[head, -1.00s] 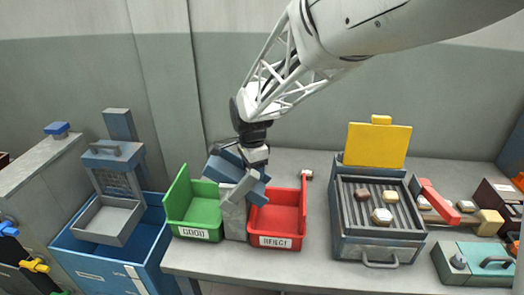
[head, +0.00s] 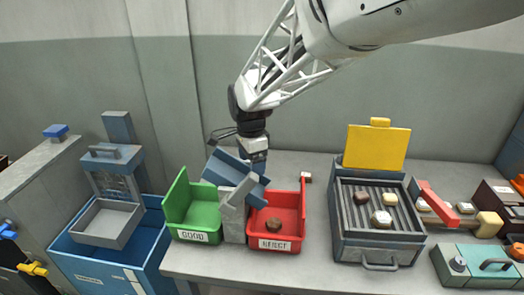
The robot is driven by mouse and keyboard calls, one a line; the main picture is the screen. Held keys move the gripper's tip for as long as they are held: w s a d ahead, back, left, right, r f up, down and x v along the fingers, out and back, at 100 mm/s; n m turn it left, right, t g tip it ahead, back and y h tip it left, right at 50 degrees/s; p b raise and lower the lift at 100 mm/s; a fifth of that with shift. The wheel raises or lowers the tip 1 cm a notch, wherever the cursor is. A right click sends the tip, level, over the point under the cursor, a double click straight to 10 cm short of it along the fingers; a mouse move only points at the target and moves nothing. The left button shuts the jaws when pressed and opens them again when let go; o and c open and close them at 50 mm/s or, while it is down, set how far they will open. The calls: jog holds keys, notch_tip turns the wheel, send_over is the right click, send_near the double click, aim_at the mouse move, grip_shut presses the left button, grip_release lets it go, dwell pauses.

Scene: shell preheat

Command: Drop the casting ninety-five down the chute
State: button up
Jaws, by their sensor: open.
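A dark brown lump, which looks like a casting (head: 274,225), lies in the red bin (head: 291,246) labelled REJECT. No number on it can be read. A blue-grey tilted chute (head: 232,172) stands on a grey post (head: 232,222) between the red bin and the green bin (head: 196,218) labelled GOOD. The chute's lower end leans to the right over the red bin's left edge. My gripper (head: 257,160) is just above the chute, open, with nothing seen in it. Its fingertips are small and partly hidden by the chute.
A ribbed grill box (head: 380,250) with a raised yellow lid (head: 378,147) holds a brown piece (head: 361,197) and two pale ones. A blue crate (head: 150,255) with a grey tray (head: 106,223) stands at the left.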

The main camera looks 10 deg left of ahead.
jog(key=shift+r, duration=2.05)
jog(key=shift+d, duration=0.1)
jog(key=s+d+r+n+t, duration=0.1)
jog(key=s+d+r+n, duration=0.15)
jog(key=s+d, duration=0.5)
jog(key=s+d+r+n, duration=0.2)
jog(key=s+d+n, duration=0.15)
jog(key=d, duration=0.65)
jog(key=s+d+f+n, duration=0.1)
jog(key=s+d+n, duration=0.1)
jog(key=s+d, duration=0.4)
jog(key=s+d+f+n+t, duration=0.1)
jog(key=s+d+f+n, duration=0.1)
jog(key=s+d, duration=0.4)
jog(key=s+n, duration=0.1)
jog(key=s, duration=0.4)
jog(key=shift+s+t, duration=0.2)
jog(key=shift+t, duration=0.1)
